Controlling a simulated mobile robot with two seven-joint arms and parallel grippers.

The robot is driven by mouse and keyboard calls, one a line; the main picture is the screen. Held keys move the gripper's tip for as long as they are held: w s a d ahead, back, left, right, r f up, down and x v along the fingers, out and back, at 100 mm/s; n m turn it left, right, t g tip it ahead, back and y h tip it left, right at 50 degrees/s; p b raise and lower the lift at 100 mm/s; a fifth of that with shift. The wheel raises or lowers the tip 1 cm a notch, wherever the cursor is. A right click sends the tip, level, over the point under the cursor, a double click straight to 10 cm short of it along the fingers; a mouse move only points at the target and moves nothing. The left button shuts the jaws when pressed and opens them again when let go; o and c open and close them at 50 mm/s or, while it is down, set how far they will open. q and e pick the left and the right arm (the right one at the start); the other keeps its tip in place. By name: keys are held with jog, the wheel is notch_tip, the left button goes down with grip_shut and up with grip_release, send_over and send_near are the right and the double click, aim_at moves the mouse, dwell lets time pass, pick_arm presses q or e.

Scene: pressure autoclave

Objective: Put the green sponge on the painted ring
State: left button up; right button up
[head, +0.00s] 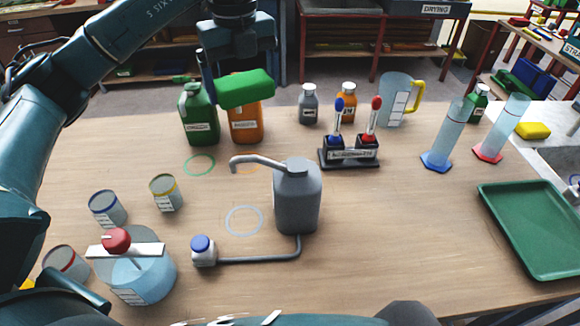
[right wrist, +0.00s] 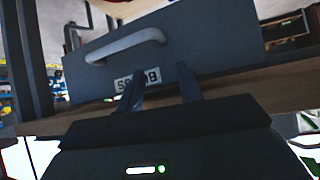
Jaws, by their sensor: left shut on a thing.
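My left gripper (head: 240,82) is shut on the green sponge (head: 246,90) and holds it up in front of the tops of a green bottle and an orange bottle. Several painted rings lie on the table: a green ring (head: 199,164), an orange ring (head: 246,162) partly hidden behind a grey spout, and a pale grey-white ring (head: 244,220). No ring has the sponge on it. My right gripper (right wrist: 160,88) shows in the right wrist view, its fingers apart with nothing between them, before a grey drawer front (right wrist: 200,50) with a handle.
The green bottle (head: 198,115) and orange bottle (head: 246,122) stand behind the rings. Tins (head: 166,192) stand left. A green tray (head: 540,225) lies right.

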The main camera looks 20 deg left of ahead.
aim_at(257, 196)
pick_arm(q)
jog(key=shift+w+f, duration=0.15)
jog(key=shift+f, duration=0.15)
notch_tip(257, 196, down, 27)
jog(key=shift+f+p, duration=0.15)
jog(key=shift+p, duration=0.15)
jog(key=shift+f, duration=0.15)
jog(key=o, duration=0.6)
